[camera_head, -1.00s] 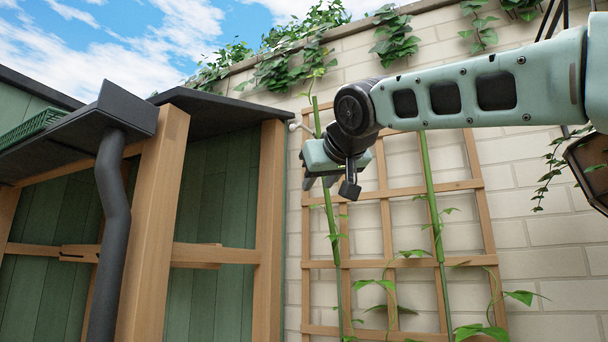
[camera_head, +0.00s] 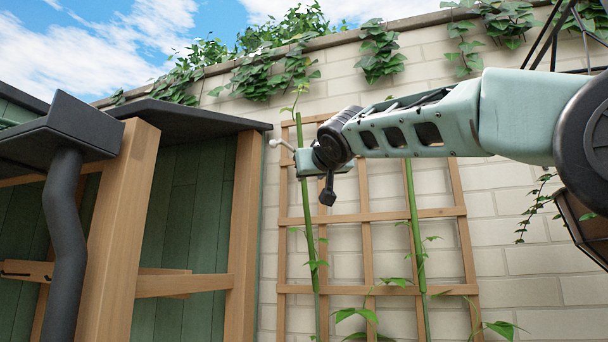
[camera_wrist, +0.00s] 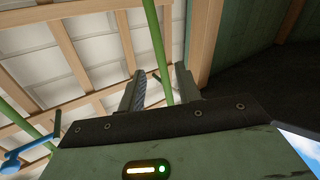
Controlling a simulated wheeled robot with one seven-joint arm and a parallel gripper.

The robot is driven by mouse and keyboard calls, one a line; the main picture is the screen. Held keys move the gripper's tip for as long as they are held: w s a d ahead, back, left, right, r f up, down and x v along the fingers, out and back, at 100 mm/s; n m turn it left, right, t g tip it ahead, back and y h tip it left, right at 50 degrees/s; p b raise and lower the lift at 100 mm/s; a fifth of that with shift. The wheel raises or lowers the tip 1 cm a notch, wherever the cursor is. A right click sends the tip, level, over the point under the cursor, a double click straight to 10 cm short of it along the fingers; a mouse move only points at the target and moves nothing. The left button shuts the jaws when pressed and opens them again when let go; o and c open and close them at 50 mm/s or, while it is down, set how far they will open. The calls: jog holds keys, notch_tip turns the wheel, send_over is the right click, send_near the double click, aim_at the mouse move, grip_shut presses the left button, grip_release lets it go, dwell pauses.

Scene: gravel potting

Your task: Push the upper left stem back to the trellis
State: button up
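The upper left stem (camera_head: 308,225) is a thin green stalk in front of the left side of the wooden trellis (camera_head: 366,240), with its tip above the trellis top. My gripper (camera_head: 303,165) is at the stem's upper part in the head view, where its fingers are hard to make out. In the wrist view my gripper (camera_wrist: 158,85) is open, and the stem (camera_wrist: 152,35) runs down between its two fingers. I cannot tell whether either finger touches the stem. Bars of the trellis (camera_wrist: 110,12) lie beyond the fingers.
A second green stem (camera_head: 413,220) stands on the trellis's right side. A white round-ended piece (camera_head: 275,142) is just left of my gripper. The wooden shed post (camera_head: 243,220) and dark roof edge (camera_head: 195,115) are close on the left. Ivy (camera_head: 270,75) hangs from the brick wall's top.

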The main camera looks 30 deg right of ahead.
aim_at(304, 182)
jog(key=p+x, duration=0.2)
jog(key=x, duration=0.6)
jog(key=shift+f, duration=0.1)
grip_shut()
jog(key=shift+w, duration=0.1)
